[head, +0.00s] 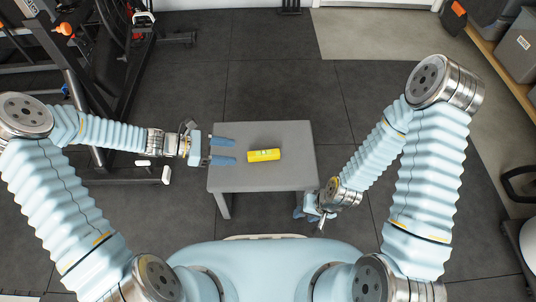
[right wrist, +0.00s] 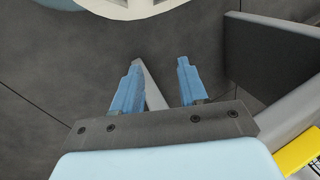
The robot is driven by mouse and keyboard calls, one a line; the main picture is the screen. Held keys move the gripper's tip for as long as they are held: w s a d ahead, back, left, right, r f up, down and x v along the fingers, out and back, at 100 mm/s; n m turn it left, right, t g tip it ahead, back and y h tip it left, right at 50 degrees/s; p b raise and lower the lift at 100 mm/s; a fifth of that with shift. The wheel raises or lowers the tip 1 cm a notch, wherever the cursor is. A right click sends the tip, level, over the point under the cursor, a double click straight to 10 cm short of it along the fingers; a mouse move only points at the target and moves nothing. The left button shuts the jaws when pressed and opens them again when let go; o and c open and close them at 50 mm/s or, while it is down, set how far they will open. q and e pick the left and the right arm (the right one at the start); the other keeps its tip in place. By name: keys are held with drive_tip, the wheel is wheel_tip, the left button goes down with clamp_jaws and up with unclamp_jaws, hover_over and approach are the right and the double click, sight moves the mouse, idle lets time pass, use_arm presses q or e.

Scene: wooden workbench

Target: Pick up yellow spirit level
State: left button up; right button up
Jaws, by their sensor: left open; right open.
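A yellow piece of the level (right wrist: 300,152) shows at the lower right of that view.
Gym-like equipment (head: 110,60) stands at the upper left. Grey boxes (head: 515,50) sit on a wooden shelf at the upper right. The dark tiled floor (head: 270,90) behind the table is clear.

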sight(257, 153)
use_arm(q)
drive_tip(key=b+x, duration=0.1)
drive_tip(key=x, duration=0.9)
drive_tip(key=shift+w, duration=0.1)
clamp_jaws()
drive_tip(key=shift+r, duration=0.1)
